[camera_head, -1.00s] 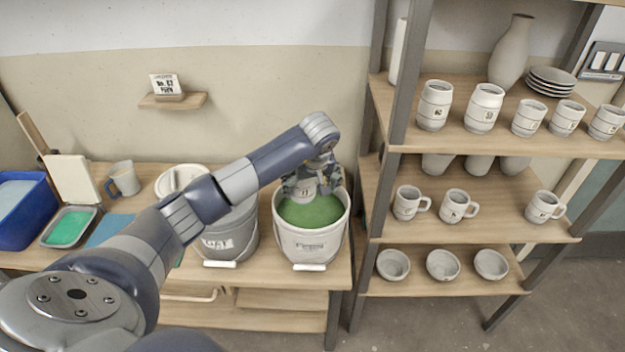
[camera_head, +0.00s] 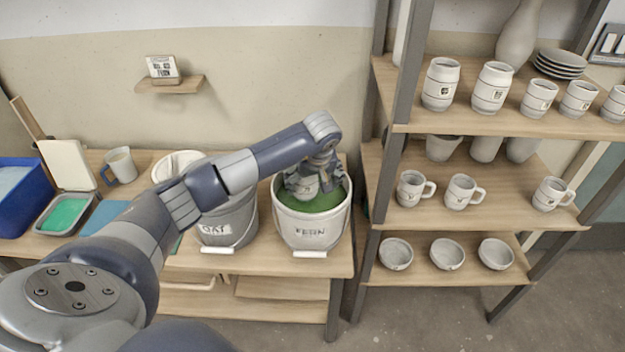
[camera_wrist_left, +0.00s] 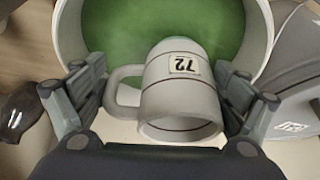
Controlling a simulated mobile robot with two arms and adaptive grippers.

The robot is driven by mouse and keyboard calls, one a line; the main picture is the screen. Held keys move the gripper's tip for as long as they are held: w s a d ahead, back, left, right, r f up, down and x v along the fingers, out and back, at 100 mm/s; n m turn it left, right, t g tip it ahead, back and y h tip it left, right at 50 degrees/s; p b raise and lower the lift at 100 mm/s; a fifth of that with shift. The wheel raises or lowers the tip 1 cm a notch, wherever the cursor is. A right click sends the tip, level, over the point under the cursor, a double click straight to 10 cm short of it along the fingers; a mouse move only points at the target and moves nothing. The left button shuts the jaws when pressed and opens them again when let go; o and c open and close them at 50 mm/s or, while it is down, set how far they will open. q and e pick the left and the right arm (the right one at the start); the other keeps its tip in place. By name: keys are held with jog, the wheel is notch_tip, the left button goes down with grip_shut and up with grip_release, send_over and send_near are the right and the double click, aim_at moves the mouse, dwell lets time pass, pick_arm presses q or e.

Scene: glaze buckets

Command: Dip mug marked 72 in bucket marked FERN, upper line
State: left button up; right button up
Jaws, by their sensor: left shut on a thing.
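The mug marked 72 (camera_wrist_left: 182,95) is white with dark lines around it and a handle at the left in the left wrist view. My left gripper (camera_wrist_left: 165,92) is shut on it, a finger at each side. In the head view my left gripper (camera_head: 318,183) is over the mouth of the FERN bucket (camera_head: 312,228), and the mug (camera_head: 306,186) shows in part between its fingers. The bucket holds green glaze (camera_wrist_left: 140,30). The mug's far end is over or at the glaze; I cannot tell how deep. My right gripper is not in view.
An OAT bucket (camera_head: 228,222) stands just left of the FERN bucket. A shelf rack (camera_head: 480,208) with mugs, cups and bowls stands close on the right. A blue-handled mug (camera_head: 121,166), trays and a blue bin (camera_head: 22,195) are at the left.

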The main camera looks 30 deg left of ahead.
aim_at(313, 195)
pick_arm(q)
jog(key=shift+f+b, duration=2.05)
jog(key=shift+f, duration=0.65)
notch_tip(313, 195, down, 2)
jog(key=shift+f+b, duration=0.1)
jog(key=shift+b, duration=0.65)
dwell(0.3)
